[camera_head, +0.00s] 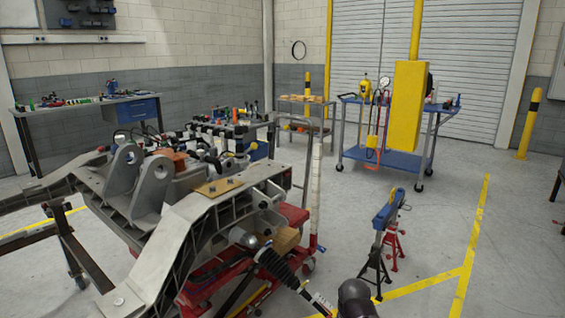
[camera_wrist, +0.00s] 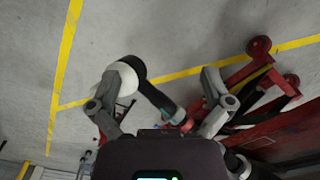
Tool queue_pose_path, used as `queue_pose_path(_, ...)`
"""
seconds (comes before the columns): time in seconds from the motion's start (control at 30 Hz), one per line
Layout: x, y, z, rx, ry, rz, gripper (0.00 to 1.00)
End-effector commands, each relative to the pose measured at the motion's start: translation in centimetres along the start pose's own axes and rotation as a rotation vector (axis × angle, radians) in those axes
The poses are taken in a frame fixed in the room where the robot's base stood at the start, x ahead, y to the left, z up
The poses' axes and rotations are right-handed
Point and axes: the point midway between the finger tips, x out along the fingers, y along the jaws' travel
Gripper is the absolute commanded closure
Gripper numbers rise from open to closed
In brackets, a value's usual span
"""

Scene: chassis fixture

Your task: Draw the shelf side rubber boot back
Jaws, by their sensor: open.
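A black ribbed rubber boot (camera_head: 273,262) sits on a slanting shaft (camera_head: 304,290) beside the grey chassis part (camera_head: 150,215) in the head view. The shaft runs down and to the right towards the picture's lower edge. I cannot tell whether this is the shelf side boot. My gripper (camera_wrist: 157,96) shows in the wrist view with its two grey fingers spread wide. A black tube with a pale rounded end (camera_wrist: 150,90) appears between the fingers; I cannot tell what it is or how far away it is. No held object is visible.
A red lift (camera_head: 205,285) stands under the chassis, and its red frame shows at right in the wrist view (camera_wrist: 270,95). A blue-topped stand (camera_head: 388,210) is to the right. A blue cart (camera_head: 390,160) stands behind. Open floor lies at right.

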Motion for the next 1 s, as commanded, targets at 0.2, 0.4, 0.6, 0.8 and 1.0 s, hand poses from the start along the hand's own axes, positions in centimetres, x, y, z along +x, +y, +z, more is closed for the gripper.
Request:
queue_pose_path(0.2, -2.1, 0.0, -0.1, 0.0, 0.0, -0.001, 0.0)
queue_pose_path(0.4, -4.3, -0.1, -0.1, -0.002, 0.001, -0.002, 0.0)
queue_pose_path(0.6, -7.5, -0.1, -0.1, -0.003, 0.001, -0.003, 0.0)
queue_pose_path(0.8, -11.0, -0.1, -0.1, -0.003, 0.001, -0.003, 0.0)
queue_pose_path(1.0, -14.6, -0.1, -0.1, -0.003, 0.001, -0.003, 0.0)
